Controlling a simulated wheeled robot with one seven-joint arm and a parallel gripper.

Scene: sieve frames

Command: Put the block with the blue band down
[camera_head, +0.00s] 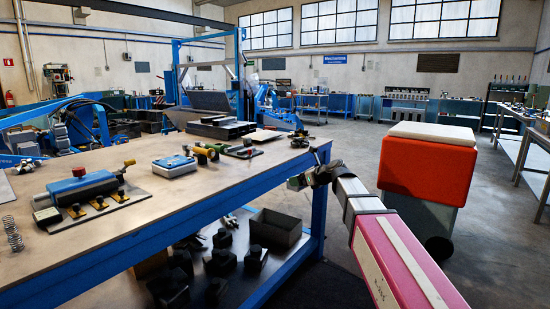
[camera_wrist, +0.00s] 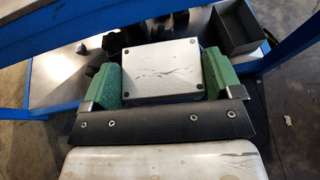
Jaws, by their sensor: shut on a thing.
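In the wrist view my gripper (camera_wrist: 160,66) is shut on a block (camera_wrist: 156,82) with a flat silver-grey face and a small dark screw or hole at each corner. Green finger pads press on its left and right sides. The block's other sides are hidden, and no blue band shows on it from here. In the head view my gripper (camera_head: 320,175) is at the right end of the workbench (camera_head: 240,185), by its blue edge; the block cannot be clearly made out there.
A blue-and-white box (camera_head: 174,165), a blue cylinder device (camera_head: 82,187) and a spring (camera_head: 12,233) stand on the bench. A dark open bin (camera_head: 276,229) sits on the lower shelf. An orange padded stool (camera_head: 428,165) stands to the right.

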